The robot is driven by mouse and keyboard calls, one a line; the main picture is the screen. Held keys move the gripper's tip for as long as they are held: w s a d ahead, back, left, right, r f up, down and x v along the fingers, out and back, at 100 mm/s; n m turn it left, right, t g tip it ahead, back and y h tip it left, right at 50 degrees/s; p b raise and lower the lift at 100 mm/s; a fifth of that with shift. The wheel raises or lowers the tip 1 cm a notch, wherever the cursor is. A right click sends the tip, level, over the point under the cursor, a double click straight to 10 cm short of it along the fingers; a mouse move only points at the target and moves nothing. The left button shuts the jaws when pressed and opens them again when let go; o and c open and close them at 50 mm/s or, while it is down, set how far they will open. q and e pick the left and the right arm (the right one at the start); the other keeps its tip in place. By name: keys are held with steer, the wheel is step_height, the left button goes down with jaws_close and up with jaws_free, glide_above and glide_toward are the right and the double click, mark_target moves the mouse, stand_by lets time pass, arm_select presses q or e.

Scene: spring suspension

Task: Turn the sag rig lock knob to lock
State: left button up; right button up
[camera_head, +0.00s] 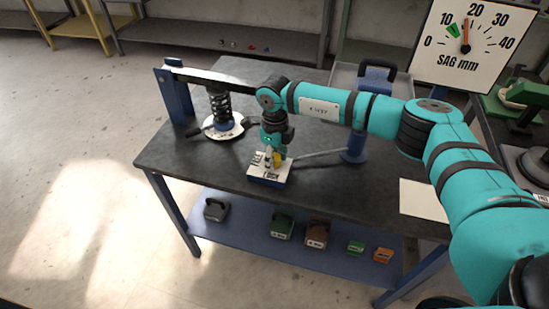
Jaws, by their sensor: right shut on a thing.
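The sag rig stands on the dark table, with a black coil spring (221,104) upright under a lever at the left. A small lock box (263,180) with a white lettered top sits near the table's front edge. A yellow part of its knob (277,158) shows at the gripper. My right gripper (273,156) points down over the box and is shut on the knob. The gripper hides most of the knob, so its turn position cannot be told. My left gripper is not in view.
A SAG mm dial (467,46) at the upper right has its pointer near the middle of the scale. A white sheet (424,198) lies at the table's right.

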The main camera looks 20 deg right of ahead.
mark_target(275, 156)
steer(key=o, duration=1.2)
steer(key=shift+r, duration=0.1)
step_height(275, 156, up, 12)
steer(key=shift+f, duration=0.1)
